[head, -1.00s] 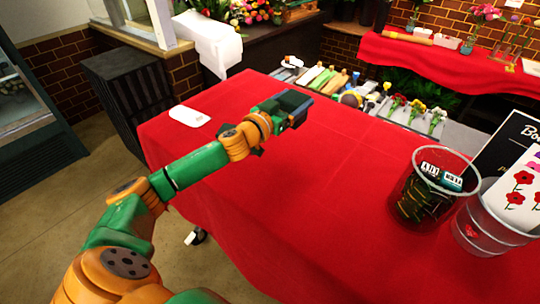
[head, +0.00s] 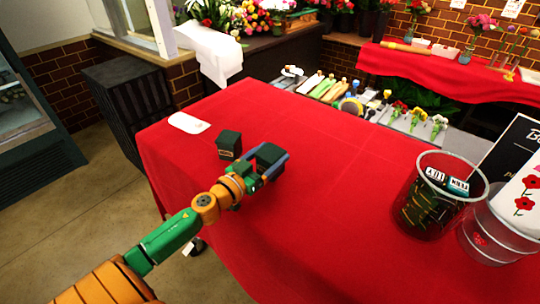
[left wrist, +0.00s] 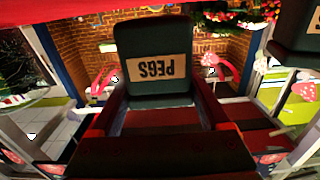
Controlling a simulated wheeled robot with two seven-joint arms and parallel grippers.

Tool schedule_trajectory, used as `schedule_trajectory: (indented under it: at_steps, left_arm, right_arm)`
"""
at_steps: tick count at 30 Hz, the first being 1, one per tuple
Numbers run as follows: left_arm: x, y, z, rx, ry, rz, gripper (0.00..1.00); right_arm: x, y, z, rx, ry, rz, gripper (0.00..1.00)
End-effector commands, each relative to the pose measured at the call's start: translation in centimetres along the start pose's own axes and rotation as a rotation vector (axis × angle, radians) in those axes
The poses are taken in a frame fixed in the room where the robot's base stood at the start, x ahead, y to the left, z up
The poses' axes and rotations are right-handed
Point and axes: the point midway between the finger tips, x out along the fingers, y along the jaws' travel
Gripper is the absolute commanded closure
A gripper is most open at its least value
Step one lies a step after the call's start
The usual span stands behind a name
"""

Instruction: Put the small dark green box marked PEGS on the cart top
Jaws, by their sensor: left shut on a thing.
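The small dark green box marked PEGS (left wrist: 152,45) is between the fingers of my left gripper (left wrist: 160,110); its tan label reads upside down in the left wrist view. In the head view my left gripper (head: 272,163) is shut on this box (head: 269,152), over the red-covered table (head: 330,190). A gap below the box cannot be judged. A second dark box (head: 229,145) with a small label stands on the table just left of the gripper. A dark box (left wrist: 297,28) also shows at the upper right of the left wrist view. My right gripper is out of view.
A clear bin (head: 425,205) with dark contents and two small labelled blocks stands at the right, beside another clear bin (head: 490,240). A white plate (head: 189,122) lies near the left edge. Tools and flowers lie on a grey surface (head: 455,143) behind. The table middle is clear.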

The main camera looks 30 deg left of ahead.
Motion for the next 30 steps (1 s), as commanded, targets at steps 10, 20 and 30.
schedule_trajectory:
  at_steps: [10, 20, 30]
  left_arm:
    - [-0.1, 0.1, 1.5, -0.007, -0.007, 0.001, 0.89]
    - [-0.1, 0.2, 1.9, -0.015, -0.014, 0.001, 0.0]
    - [-2.7, 0.1, 0.8, -0.013, -0.013, 0.001, 0.0]
  right_arm:
    - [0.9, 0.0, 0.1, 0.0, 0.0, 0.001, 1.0]
    - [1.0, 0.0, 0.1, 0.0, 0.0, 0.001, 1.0]
    - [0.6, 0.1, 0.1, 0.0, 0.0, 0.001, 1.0]
